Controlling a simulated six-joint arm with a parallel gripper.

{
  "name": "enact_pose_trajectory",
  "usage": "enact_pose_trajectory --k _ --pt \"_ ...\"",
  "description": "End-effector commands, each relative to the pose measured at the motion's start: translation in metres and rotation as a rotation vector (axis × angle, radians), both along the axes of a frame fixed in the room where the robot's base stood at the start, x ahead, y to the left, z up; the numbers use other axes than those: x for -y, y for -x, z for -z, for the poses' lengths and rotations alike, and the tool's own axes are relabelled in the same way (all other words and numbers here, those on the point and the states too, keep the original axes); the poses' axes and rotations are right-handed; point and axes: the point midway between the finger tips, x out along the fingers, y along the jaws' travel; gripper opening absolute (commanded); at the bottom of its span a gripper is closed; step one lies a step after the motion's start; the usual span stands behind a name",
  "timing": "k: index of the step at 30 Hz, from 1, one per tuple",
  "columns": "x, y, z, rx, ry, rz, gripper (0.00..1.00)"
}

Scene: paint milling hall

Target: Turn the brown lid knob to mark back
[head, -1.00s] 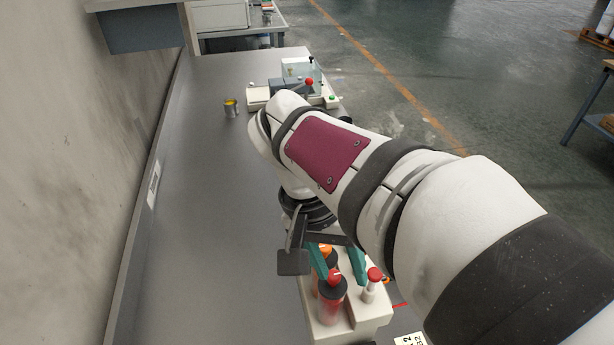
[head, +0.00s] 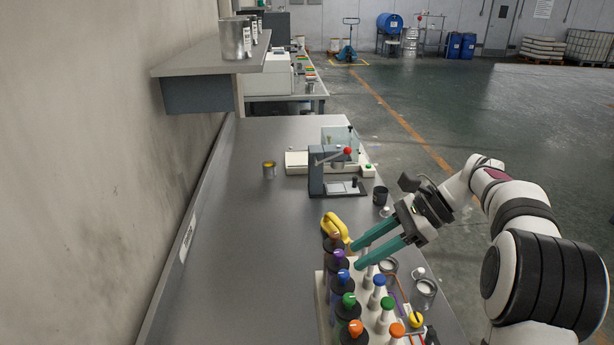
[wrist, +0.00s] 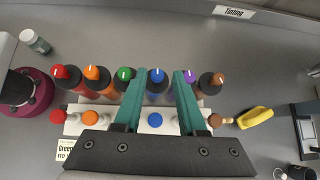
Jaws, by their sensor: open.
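The brown lid knob (head: 334,237) sits on a black lid at the far end of a row of canisters. My gripper (head: 355,255), with teal fingers, is open and empty above the rack, beside the far end of the row in the head view. In the wrist view its fingertips (wrist: 158,76) frame the blue knob (wrist: 156,74) from above. The brown knob lies right of the purple knob (wrist: 189,75), outside the fingers.
Smaller capped bottles (head: 379,281) stand in a second row of the white rack. A yellow handled object (head: 335,225) lies just beyond the brown knob. The bench left of the rack (head: 240,250) is clear.

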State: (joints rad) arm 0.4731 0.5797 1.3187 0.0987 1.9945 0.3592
Motion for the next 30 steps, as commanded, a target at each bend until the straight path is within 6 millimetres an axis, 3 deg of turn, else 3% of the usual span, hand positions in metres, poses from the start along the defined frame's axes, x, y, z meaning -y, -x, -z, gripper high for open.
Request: enact_pose_trajectory --k 1,3,6,8,11,21,30 --pt "0.032 -0.022 0.003 0.0 -0.103 0.112 0.4" --pt "0.067 -0.043 0.002 0.014 -0.23 0.231 0.4" --pt "0.095 -0.054 -0.001 0.033 -0.328 0.312 0.4" --pt "0.097 -0.057 0.0 0.036 -0.346 0.324 0.4" --pt "0.081 -0.063 0.006 0.037 -0.348 0.322 0.4" --pt "0.0 -0.094 0.042 0.035 -0.343 0.32 0.4" --pt "-0.034 -0.108 0.057 0.038 -0.341 0.321 0.4"
